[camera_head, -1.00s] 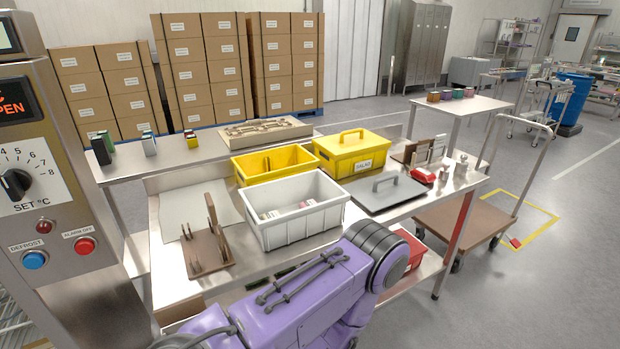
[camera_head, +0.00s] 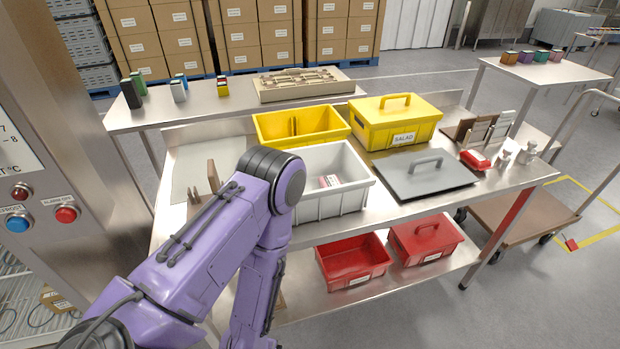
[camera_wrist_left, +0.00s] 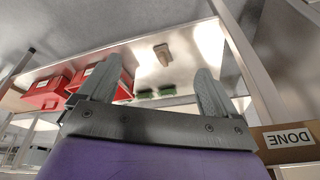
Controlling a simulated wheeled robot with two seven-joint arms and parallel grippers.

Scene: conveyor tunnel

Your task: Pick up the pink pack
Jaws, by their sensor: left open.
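A small pink pack (camera_head: 556,56) stands at the right end of a row of coloured packs on the far right table. Another light pack with some pink on it (camera_head: 328,181) lies inside the white bin (camera_head: 322,208), partly hidden by its wall; I cannot tell its main colour. My left arm bends down in front of the bench, and its gripper is outside the head view. In the left wrist view my left gripper (camera_wrist_left: 158,66) is open and empty, facing the lower shelf. My right gripper is not in view.
On the bench are a yellow bin (camera_head: 285,138), a yellow lidded SALAD box (camera_head: 372,136) and a grey lid (camera_head: 407,188). Two red boxes, one open (camera_head: 352,281) and one lidded (camera_head: 428,250), sit on the lower shelf. A box labelled DONE (camera_wrist_left: 285,138) shows in the wrist view.

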